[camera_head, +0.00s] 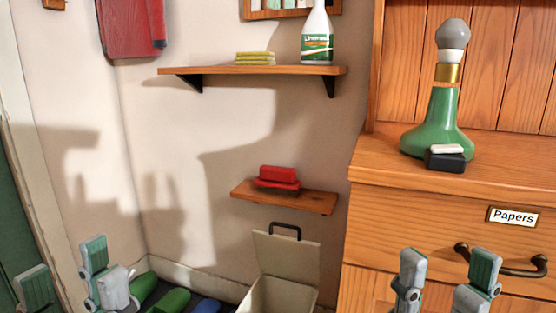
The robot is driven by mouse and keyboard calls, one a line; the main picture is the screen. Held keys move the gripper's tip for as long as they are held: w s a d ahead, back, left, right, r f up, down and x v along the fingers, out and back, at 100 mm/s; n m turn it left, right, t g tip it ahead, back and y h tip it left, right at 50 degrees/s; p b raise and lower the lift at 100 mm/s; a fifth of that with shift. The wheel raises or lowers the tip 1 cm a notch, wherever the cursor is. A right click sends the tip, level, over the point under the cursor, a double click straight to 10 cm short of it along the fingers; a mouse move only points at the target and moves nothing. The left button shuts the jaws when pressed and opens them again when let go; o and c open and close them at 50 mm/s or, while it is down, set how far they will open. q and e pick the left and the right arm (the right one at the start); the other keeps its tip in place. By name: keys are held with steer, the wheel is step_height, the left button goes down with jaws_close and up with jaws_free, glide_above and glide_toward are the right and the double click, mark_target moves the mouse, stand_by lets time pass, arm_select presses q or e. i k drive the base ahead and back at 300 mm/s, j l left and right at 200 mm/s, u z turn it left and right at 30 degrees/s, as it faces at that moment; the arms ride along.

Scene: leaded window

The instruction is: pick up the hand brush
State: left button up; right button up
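The hand brush (279,177) appears to be the red block-shaped thing with a dark underside on the small lower wooden shelf (315,202) on the wall. My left gripper (65,270) is at the lower left, with its two fingers wide apart and nothing visible between them. It is well to the left of the shelf and lower. My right gripper (448,266) is at the lower right in front of the wooden cabinet. Its fingers are apart and empty, to the right of the brush and lower. The lower parts of both grippers are cut off by the frame.
An upper shelf (220,70) holds yellow sponges (255,57) and a spray bottle (317,38). A beige bin (287,262) with a raised lid stands below the brush. The cabinet (375,180) bears a green bottle-shaped object (437,130) and a dark block (446,162). Green and blue footwear (172,300) lies below.

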mark_target(283, 179)
steer(key=i+j+z, duration=0.15)
steer(key=j, duration=0.2)
steer(key=i+j+z, duration=0.15)
steer(key=j, duration=0.25)
steer(key=i+j+z, duration=0.15)
steer(key=j, duration=0.2)
steer(key=i+j+z, duration=0.15)
steer(key=j, duration=0.25)
steer(key=j+z, duration=0.2)
steer(key=j, duration=0.2)
steer(key=i+j+z, duration=0.15)
steer(key=i+j, duration=0.15)
steer(key=i+j+z, duration=0.1)
steer(key=i+j, duration=0.2)
steer(key=j, duration=0.2)
